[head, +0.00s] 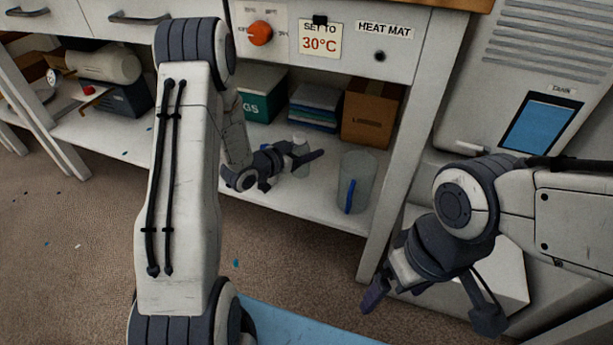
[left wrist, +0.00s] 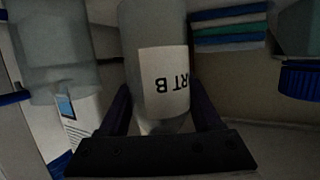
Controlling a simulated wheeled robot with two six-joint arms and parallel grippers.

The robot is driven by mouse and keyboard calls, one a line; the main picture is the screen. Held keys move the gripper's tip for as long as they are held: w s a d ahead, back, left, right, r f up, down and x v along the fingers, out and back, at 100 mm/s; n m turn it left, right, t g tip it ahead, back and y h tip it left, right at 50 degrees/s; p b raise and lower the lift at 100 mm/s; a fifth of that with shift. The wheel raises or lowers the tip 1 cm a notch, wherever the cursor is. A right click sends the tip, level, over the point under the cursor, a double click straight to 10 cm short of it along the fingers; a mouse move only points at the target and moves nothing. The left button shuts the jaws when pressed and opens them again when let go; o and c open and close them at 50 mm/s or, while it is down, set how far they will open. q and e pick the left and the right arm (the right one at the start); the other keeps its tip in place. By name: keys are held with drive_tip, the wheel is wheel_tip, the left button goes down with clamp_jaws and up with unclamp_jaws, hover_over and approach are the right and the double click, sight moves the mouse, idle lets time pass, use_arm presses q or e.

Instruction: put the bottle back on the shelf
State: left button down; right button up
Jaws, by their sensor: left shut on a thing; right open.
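The bottle (head: 301,151) is pale, with a white label reading "RT B" in the left wrist view (left wrist: 165,85), where the lettering appears upside down. My left gripper (head: 297,163) is shut on it, with one finger on each side (left wrist: 162,112). In the head view the bottle is over the lower shelf (head: 285,190) under the heat mat bench; I cannot tell whether its base touches the shelf. My right gripper (head: 430,303) is open and empty, in front of the white cabinet at the right.
On the shelf, a clear container (head: 358,168) with a blue stick stands right of the bottle. Behind are a green box (head: 262,103), stacked books (head: 314,112) and a cardboard box (head: 372,118). A bench leg (head: 390,190) bounds the right side. A ribbed blue cap (left wrist: 300,80) shows in the left wrist view.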

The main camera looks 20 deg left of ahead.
sight(306, 166)
use_arm(q)
wheel_tip(306, 166, down, 3)
drive_tip(key=shift+a+f+b, duration=0.1)
drive_tip(key=shift+a+b, duration=0.05)
drive_tip(key=shift+b, duration=0.4)
drive_tip(key=shift+f+b, duration=1.15)
drive_tip(key=shift+f, duration=0.7)
drive_tip(key=shift+c, duration=0.4)
unclamp_jaws()
use_arm(e)
wheel_tip(306, 166, down, 4)
drive_tip(key=shift+a+f, duration=0.1)
drive_tip(key=shift+f, duration=0.05)
use_arm(q)
drive_tip(key=shift+r, duration=0.15)
drive_tip(key=shift+s+r+p, duration=0.15)
drive_tip(key=shift+r+p, duration=0.05)
drive_tip(key=shift+p, duration=0.1)
drive_tip(key=p+v, duration=0.4)
drive_tip(key=v, duration=0.7)
drive_tip(key=shift+s, duration=0.35)
use_arm(e)
wheel_tip(306, 166, up, 5)
drive_tip(key=shift+r, duration=0.1)
use_arm(q)
drive_tip(key=shift+a, duration=0.15)
